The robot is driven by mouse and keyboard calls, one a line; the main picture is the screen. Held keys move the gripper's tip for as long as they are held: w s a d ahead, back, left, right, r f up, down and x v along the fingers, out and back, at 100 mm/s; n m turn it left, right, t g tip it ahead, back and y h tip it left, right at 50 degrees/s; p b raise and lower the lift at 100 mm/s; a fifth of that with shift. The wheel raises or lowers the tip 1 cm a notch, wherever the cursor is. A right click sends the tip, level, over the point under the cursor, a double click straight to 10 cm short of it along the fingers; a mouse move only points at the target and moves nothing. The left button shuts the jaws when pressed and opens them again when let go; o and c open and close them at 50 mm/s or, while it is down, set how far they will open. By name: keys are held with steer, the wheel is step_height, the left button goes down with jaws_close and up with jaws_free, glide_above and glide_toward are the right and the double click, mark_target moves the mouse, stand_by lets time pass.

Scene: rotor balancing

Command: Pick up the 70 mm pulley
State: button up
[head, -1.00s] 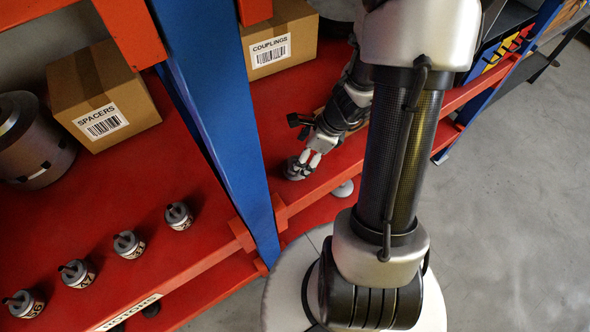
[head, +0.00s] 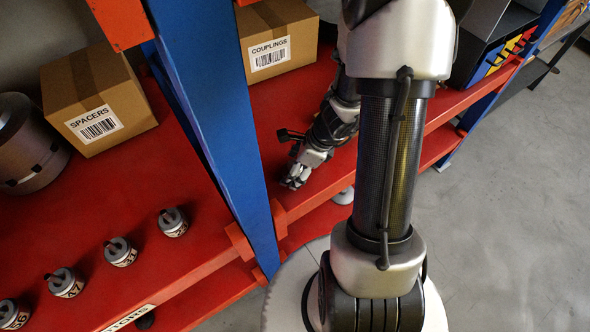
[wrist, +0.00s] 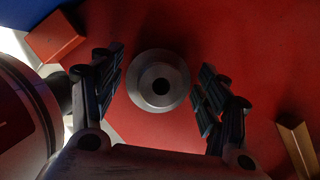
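The pulley is a round grey metal disc (wrist: 140,92) with a dark centre hole, lying on the red shelf. In the wrist view it sits between the two dark fingers of my gripper (wrist: 158,88). The fingers are open, one on each side of the disc, with a narrow gap on the left and the right finger very close to its edge. In the head view my gripper (head: 296,178) is low over the red shelf, just right of the blue post, and mostly hides the pulley. I cannot read any size mark on it.
A blue post (head: 213,120) stands left of my gripper. Behind are a COUPLINGS box (head: 285,62) and, left of the post, a SPACERS box (head: 75,85). Several numbered rotors, one here (head: 120,252), line the left shelf. A large rounded body (wrist: 28,115) is close left in the wrist view.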

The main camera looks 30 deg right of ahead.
steer(key=c, duration=1)
